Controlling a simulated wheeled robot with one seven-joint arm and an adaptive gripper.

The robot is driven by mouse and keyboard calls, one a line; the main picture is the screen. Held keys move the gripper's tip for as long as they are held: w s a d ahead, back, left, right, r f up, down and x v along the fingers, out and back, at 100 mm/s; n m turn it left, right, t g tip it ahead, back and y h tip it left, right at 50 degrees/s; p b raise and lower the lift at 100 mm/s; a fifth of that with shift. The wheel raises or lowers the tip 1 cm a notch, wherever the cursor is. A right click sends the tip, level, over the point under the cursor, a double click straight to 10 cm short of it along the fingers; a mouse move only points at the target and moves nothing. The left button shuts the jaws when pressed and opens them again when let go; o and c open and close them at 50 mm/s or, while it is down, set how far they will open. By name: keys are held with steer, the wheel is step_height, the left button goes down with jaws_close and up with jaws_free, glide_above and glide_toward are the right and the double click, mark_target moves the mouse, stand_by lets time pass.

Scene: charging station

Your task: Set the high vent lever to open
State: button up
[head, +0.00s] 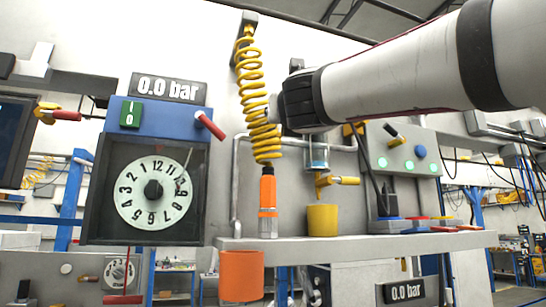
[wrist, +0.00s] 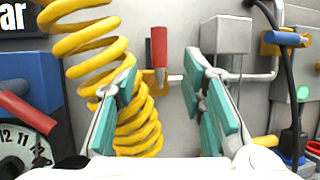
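I see no clear contact, and the depth gap is hard to judge. In the head view my gripper (head: 292,106) covers the area of this lever, so the lever is hidden there.
A yellow coiled hose (head: 254,90) hangs close to my gripper's left; it passes behind the left finger in the wrist view. A gauge box (head: 155,122) with another red lever (head: 210,126) stands left. A shelf (head: 350,247) below holds an orange tool (head: 267,192) and yellow cup (head: 322,220).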

steer(key=shift+v, duration=2.2)
